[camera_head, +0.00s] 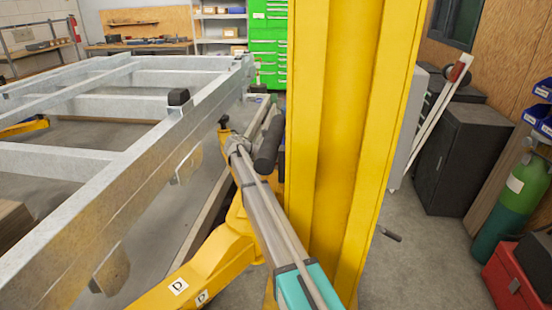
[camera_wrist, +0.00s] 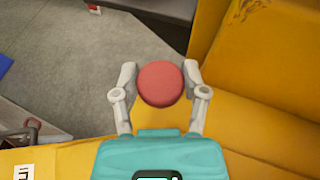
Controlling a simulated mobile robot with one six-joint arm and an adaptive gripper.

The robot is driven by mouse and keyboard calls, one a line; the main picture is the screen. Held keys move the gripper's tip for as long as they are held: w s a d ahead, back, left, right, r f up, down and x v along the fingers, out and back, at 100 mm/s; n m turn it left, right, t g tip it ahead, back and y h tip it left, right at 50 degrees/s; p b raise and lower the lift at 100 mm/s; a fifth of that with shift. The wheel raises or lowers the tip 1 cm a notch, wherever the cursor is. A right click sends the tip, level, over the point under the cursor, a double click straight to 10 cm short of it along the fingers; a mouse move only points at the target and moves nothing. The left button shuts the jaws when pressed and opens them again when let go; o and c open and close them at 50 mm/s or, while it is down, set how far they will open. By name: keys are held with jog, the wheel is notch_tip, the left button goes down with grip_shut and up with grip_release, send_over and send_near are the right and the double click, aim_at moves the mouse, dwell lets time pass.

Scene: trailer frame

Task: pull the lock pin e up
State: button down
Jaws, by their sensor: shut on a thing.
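A round red knob (camera_wrist: 160,83), which looks like the head of the lock pin, sits between the two grey fingers of my gripper (camera_wrist: 160,80) in the wrist view. The fingers touch it on both sides and are shut on it. The pin's shaft is hidden under the knob, and no letter on it shows. The knob is just in front of a yellow metal part (camera_wrist: 255,120). In the head view my arm reaches forward beside the yellow post, and the knob and fingertips cannot be made out.
A tall yellow post (camera_head: 350,120) blocks much of the head view. A yellow support arm (camera_head: 205,268) runs low toward the grey trailer frame (camera_head: 100,215) at left.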

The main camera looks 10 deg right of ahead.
jog(key=shift+w+r+p, duration=0.15)
jog(key=shift+r+p, duration=0.25)
jog(key=shift+r, duration=0.3)
jog(key=shift+c, duration=0.6)
grip_release()
